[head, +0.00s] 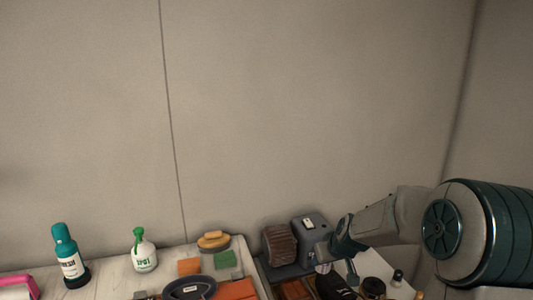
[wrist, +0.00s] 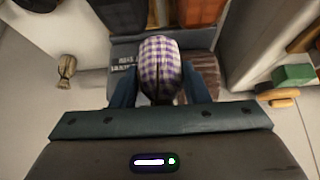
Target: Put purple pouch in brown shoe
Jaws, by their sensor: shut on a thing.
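The purple-and-white checked pouch (wrist: 160,62) is between the two teal fingers of my gripper (wrist: 160,85), which is shut on it. The pouch hangs above a grey stand with white lettering. In the head view my gripper (head: 337,262) is at the lower right, in front of the grey box; a small pale patch under it may be the pouch. I cannot clearly make out the brown shoe. A brown ribbed object (head: 278,245) stands left of the gripper and also shows beside the pouch in the wrist view (wrist: 206,68); I cannot tell what it is.
A grey box (head: 312,226) stands against the wall. A small brush (wrist: 66,70) lies left in the wrist view.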

